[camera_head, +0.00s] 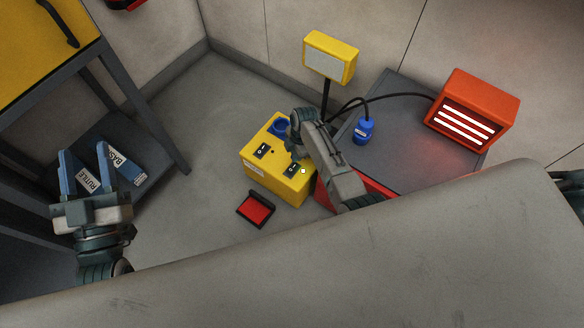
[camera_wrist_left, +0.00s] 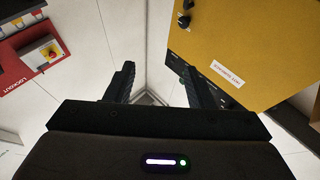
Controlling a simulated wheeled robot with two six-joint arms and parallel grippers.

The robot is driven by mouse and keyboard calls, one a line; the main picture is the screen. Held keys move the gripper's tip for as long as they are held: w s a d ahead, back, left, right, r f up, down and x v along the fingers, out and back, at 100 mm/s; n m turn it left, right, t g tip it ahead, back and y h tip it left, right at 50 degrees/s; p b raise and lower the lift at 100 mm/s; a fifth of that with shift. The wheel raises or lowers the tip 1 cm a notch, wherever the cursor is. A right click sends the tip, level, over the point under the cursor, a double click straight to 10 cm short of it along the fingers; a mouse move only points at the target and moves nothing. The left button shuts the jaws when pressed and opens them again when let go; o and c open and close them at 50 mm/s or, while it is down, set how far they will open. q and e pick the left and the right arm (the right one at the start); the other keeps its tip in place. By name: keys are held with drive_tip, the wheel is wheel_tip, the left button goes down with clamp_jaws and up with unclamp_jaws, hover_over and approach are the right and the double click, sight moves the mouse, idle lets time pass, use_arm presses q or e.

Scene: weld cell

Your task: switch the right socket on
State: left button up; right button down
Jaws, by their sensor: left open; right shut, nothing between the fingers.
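A yellow socket box (camera_head: 262,178) stands on the floor in the middle of the head view. Its top carries a left rocker switch (camera_head: 262,151) and a right rocker switch (camera_head: 291,169). A small pale light (camera_head: 303,171) shows beside the right switch; the spot beside the left switch is dark. A blue round socket (camera_head: 280,127) is behind the left switch. The right socket is hidden behind my right arm. My right gripper (camera_head: 295,157) is shut and points down just above the right switch; I cannot tell whether it touches. My left gripper (camera_head: 86,150) is open and empty, far left.
An orange heater (camera_head: 472,110) with glowing bars and a blue plug (camera_head: 363,130) sit on a grey-topped cart (camera_head: 400,155). A yellow lamp (camera_head: 330,58) stands behind the box. A red-black item (camera_head: 256,208) lies in front. In the left wrist view a yellow cabinet (camera_wrist_left: 245,40) is close.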

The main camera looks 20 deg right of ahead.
drive_tip(key=shift+r+p, duration=0.4)
drive_tip(key=shift+r, duration=0.05)
drive_tip(key=shift+r+p, duration=0.3)
drive_tip(key=shift+p, duration=0.05)
drive_tip(key=shift+r+p, duration=0.3)
drive_tip(key=shift+p, duration=0.05)
use_arm(q)
drive_tip(key=s+f+g, duration=0.2)
drive_tip(key=f+g, duration=0.3)
drive_tip(key=f, duration=0.3)
drive_tip(key=s+d+f+g, duration=0.1)
drive_tip(key=s+f+g, duration=0.2)
drive_tip(key=f+g, duration=0.2)
drive_tip(key=shift+s+d+f+n+p, duration=0.2)
drive_tip(key=shift+f+n+p, duration=0.2)
drive_tip(key=shift+f, duration=1.25)
use_arm(e)
drive_tip(key=shift+r, duration=0.3)
